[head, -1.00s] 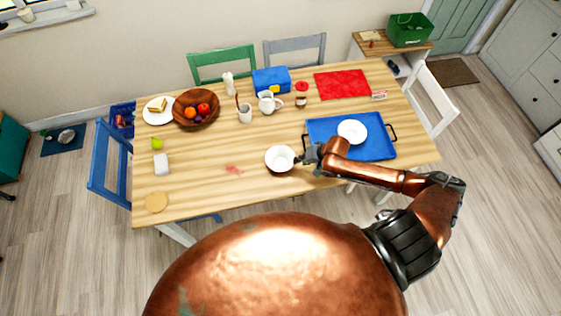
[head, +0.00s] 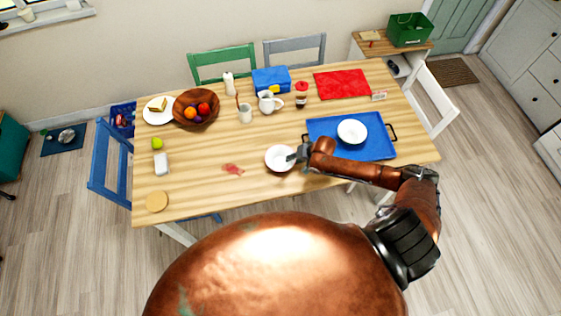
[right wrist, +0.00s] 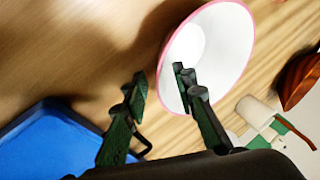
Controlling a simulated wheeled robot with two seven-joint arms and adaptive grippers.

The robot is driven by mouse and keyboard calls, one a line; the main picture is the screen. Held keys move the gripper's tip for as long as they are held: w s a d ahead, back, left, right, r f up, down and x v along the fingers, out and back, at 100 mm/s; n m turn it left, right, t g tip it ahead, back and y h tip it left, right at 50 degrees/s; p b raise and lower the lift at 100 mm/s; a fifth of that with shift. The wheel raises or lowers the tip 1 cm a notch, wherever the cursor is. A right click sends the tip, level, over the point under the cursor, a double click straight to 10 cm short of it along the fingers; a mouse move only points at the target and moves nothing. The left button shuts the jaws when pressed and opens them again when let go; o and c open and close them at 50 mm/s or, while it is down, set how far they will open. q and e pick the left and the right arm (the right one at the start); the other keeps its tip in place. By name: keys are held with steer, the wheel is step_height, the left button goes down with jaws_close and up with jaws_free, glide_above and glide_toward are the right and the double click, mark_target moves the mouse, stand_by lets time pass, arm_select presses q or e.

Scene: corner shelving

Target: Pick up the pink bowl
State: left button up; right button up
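The bowl with a pink rim and white inside (right wrist: 228,45) fills the upper middle of the right wrist view. In the head view it looks white (head: 273,158) and stands near the table's front edge. My right gripper (head: 296,155) is at the bowl's right side. In the right wrist view the gripper (right wrist: 160,86) is open, with one finger over the bowl's inside and the other outside its rim. The rim lies between the fingers in the picture; I cannot tell whether they touch it. My left gripper is not in view.
Mugs (head: 268,103), a jar (head: 301,96) and a wooden fruit bowl (head: 193,121) stand farther back.

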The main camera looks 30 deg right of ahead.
jaws_close()
steer(key=shift+s, duration=0.1)
stand_by(0.6)
